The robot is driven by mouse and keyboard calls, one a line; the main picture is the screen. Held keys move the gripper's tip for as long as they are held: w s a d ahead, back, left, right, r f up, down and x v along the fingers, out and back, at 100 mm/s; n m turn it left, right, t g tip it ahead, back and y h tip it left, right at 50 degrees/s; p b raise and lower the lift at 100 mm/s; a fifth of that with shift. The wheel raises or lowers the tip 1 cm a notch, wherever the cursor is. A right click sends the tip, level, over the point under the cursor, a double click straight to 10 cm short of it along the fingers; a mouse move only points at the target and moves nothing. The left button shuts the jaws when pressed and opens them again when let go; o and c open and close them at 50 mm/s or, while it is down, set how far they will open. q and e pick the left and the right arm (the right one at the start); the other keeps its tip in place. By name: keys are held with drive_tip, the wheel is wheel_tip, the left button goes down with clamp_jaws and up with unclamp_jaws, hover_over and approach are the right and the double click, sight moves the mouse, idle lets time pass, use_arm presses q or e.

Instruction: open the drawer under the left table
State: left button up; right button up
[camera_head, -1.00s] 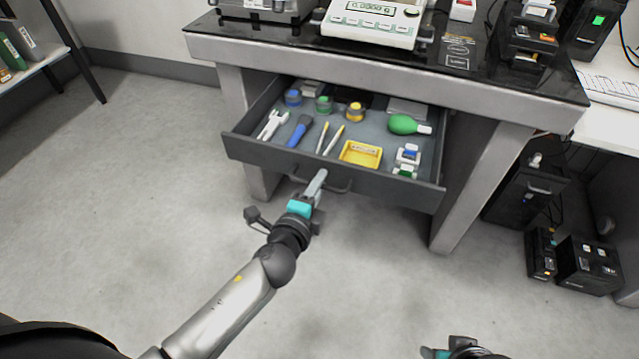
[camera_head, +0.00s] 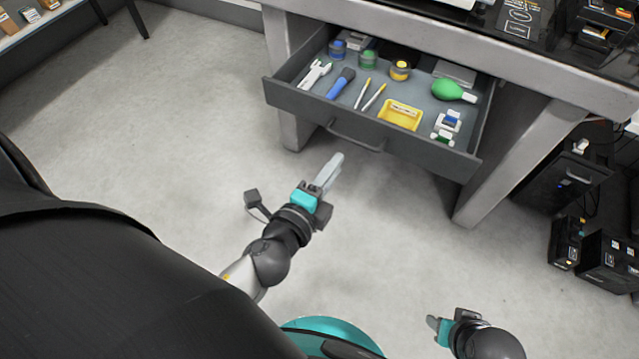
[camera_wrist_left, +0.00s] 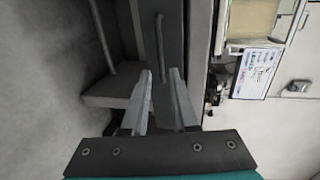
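The grey drawer (camera_head: 297,104) under the left table (camera_head: 520,80) stands pulled out, its contents in view. Its dark bar handle (camera_head: 357,141) is on the front panel. My left gripper (camera_head: 335,165) is below and in front of the handle in the head view, apart from it. In the left wrist view its two fingers (camera_wrist_left: 160,74) are parted with nothing between them, and the handle (camera_wrist_left: 160,48) lies beyond the tips. My right gripper (camera_head: 438,325) is low at the right, over the floor; its finger opening is unclear.
The drawer holds a yellow tray (camera_head: 400,115), a green bulb (camera_head: 448,90), a blue-handled brush (camera_head: 341,83) and other small items. Dark boxes (camera_head: 606,260) stand on the floor at right. The floor in front of the drawer is clear.

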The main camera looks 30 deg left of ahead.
use_arm(q)
drive_tip(key=v, duration=0.5)
drive_tip(key=shift+b, duration=0.4)
use_arm(e)
drive_tip(key=shift+w+a+r, duration=0.15)
drive_tip(key=shift+r, duration=0.75)
